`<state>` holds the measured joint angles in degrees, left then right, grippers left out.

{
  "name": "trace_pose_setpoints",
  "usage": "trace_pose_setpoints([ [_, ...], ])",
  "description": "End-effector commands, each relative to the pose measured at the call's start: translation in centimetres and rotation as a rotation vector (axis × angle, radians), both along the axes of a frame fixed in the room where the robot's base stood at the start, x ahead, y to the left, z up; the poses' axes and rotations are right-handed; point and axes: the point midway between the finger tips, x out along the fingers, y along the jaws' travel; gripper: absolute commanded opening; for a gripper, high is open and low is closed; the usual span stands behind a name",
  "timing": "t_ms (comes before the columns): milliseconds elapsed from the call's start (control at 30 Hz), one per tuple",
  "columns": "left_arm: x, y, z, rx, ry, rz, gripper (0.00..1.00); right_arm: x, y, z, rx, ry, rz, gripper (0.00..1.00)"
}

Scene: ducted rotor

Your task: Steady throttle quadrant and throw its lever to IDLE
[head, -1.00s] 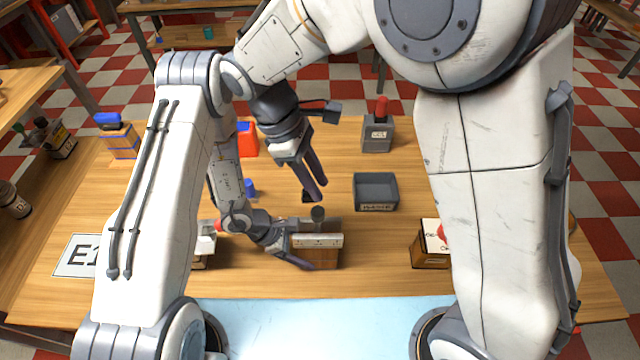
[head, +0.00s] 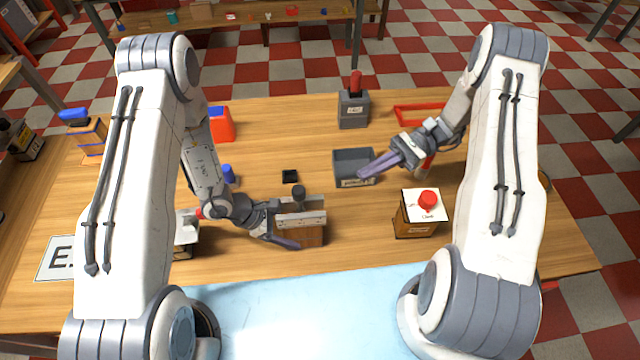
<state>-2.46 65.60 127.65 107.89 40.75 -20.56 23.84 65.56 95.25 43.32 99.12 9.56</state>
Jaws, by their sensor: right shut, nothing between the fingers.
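The throttle quadrant (head: 312,236) is a wooden block with a pale metal top plate, at the front middle of the table in the head view. My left gripper (head: 285,225) is at the quadrant's left side. One dark finger runs along its front; the other is largely hidden behind, so I cannot tell how tightly they close. My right gripper (head: 364,174) is shut and empty, its fingers together over the front right of a grey bin, apart from the quadrant.
The grey bin (head: 350,160) stands behind and right of the quadrant. A box with a red button (head: 427,200) is to the right. A grey box with a red handle (head: 354,105) and a red frame (head: 408,108) are farther back.

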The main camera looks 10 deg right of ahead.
Motion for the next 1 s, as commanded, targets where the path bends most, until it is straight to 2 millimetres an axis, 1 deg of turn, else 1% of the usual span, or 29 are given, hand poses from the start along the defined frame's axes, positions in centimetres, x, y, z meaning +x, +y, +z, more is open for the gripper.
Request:
trace_pose_setpoints([
  [33,0.0,0.0,0.0,0.0,-0.001,0.001,0.27,0.3,-0.8,-0.2,0.024,0.033,-0.06,0.0],
  [100,0.0,0.0,0.0,0.0,-0.001,0.001,0.27,0.7,-1.5,-0.4,0.043,0.064,-0.114,0.0],
  [200,0.0,0.0,0.0,0.0,-0.001,0.001,0.27,0.9,-1.8,-0.4,0.061,0.085,-0.152,0.0],
  [267,0.0,0.0,0.0,0.0,-0.001,0.001,0.27,0.8,-1.5,-0.4,0.064,0.089,-0.159,0.0],
  [367,0.0,0.0,0.0,0.0,-0.001,0.001,0.27,0.5,-0.3,-0.4,0.065,0.092,-0.158,0.0],
  [467,0.0,0.0,0.0,0.0,-0.001,0.001,0.27,0.0,1.6,-0.4,0.064,0.091,-0.154,0.0],
  [600,0.0,0.0,0.0,0.0,-0.001,0.001,0.27,-0.8,4.7,-0.4,0.063,0.09,-0.152,0.0],
  [800,0.0,0.0,0.0,0.0,-0.001,0.001,0.27,-1.8,8.5,-0.4,0.062,0.089,-0.152,0.0],
  [900,0.0,0.0,0.0,0.0,-0.001,0.001,0.27,-2.2,9.9,-0.4,0.061,0.087,-0.153,0.0],
  [1000,0.0,0.0,0.0,0.0,-0.001,0.001,0.27,-2.4,10.9,-0.4,0.062,0.088,-0.153,0.0],
])
